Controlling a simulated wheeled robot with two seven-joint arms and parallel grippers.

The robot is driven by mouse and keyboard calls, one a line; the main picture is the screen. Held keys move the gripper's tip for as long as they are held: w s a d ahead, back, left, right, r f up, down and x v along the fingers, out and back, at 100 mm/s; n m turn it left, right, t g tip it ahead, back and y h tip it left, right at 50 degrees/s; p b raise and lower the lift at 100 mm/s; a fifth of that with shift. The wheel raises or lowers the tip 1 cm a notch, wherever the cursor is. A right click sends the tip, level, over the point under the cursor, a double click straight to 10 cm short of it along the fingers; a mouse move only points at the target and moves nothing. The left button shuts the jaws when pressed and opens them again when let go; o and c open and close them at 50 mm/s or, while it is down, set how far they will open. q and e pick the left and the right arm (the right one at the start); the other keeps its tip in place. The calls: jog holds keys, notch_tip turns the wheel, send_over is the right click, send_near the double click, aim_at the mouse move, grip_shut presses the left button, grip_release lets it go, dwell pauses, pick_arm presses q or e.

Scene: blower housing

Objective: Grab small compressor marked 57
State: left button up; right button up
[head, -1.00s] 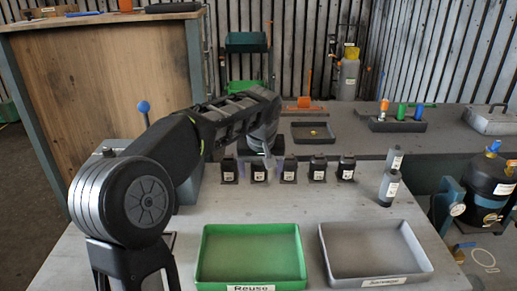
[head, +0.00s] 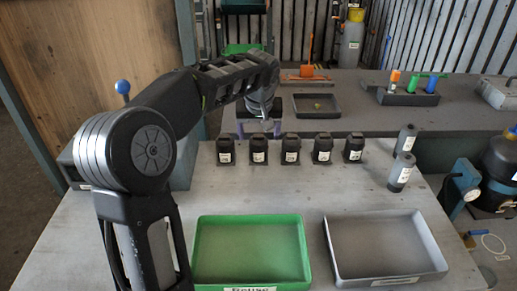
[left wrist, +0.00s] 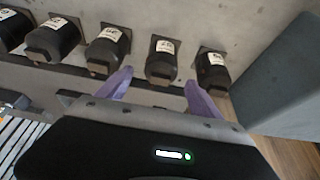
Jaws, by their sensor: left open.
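Several small black compressors with white number labels stand upright in a row on the grey table. The labels are too small or blurred for me to tell which is 57. My left gripper (head: 259,132) is behind the row, at the second compressor from the left (head: 258,150). In the left wrist view, my left gripper's purple fingers (left wrist: 159,78) are open and empty, pointing at that same compressor (left wrist: 162,62). It lies between the finger lines, apart from them as far as I can tell. My right gripper is not in view.
A green tray (head: 298,278) labelled Reuse and a grey tray (head: 438,262) stand empty in front of the row. Two grey cylinders (head: 402,172) stand right of it. A blue-grey box (left wrist: 275,75) is close beside the row's end. A shallow dark tray (head: 316,113) sits behind.

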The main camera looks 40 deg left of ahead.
aim_at(259, 140)
pick_arm(q)
jog(key=shift+w+f, duration=0.1)
jog(key=shift+f, duration=0.05)
jog(key=shift+p+x, duration=0.45)
jog(key=shift+x, duration=2.15)
jog(key=shift+w+a, duration=0.1)
jog(key=shift+a, duration=0.05)
grip_shut()
